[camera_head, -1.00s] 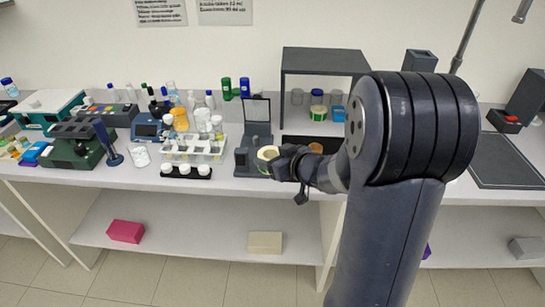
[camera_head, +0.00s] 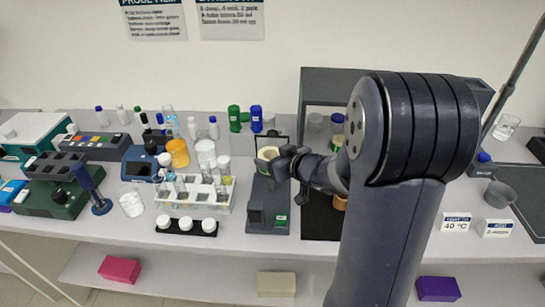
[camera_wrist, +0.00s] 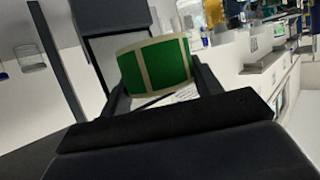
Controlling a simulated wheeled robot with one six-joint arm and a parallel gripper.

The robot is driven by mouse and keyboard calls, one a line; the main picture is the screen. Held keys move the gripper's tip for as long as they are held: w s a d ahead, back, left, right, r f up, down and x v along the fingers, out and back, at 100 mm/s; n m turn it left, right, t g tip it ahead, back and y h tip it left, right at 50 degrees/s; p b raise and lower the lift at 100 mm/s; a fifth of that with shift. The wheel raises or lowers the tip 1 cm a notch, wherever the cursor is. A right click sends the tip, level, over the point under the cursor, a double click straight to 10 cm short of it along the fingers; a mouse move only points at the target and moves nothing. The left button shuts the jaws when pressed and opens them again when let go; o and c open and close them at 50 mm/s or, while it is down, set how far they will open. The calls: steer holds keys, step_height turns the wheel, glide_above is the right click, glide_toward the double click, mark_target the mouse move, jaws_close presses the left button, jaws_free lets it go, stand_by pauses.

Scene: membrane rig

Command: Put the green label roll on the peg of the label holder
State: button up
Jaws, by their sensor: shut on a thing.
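The green label roll (camera_wrist: 155,66) is green with cream bands and sits between the two fingers of my gripper (camera_wrist: 160,92) in the wrist view. In the head view the roll (camera_head: 267,153) shows its pale end at the tip of my gripper (camera_head: 277,160), which is shut on it. It is in front of the upright panel of a dark grey stand (camera_head: 267,215), which appears to be the label holder; a small green label shows on its front. I cannot make out the peg, and contact between roll and stand is unclear.
A white tube rack (camera_head: 195,195) and a black strip with white-capped jars (camera_head: 187,226) stand left of the stand. A dark shelf unit (camera_head: 325,85) is behind my arm on the right. Green and blue bottles (camera_head: 256,119) stand behind.

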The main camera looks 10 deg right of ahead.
steer(key=b, duration=0.5)
glide_above(273, 182)
steer(key=shift+w+f, duration=0.1)
steer(key=shift+f, duration=2.15)
steer(key=shift+f+b, duration=1.4)
steer(key=shift+f, duration=0.7)
steer(key=shift+f, duration=0.3)
steer(key=o, duration=1)
steer(key=shift+a, duration=0.1)
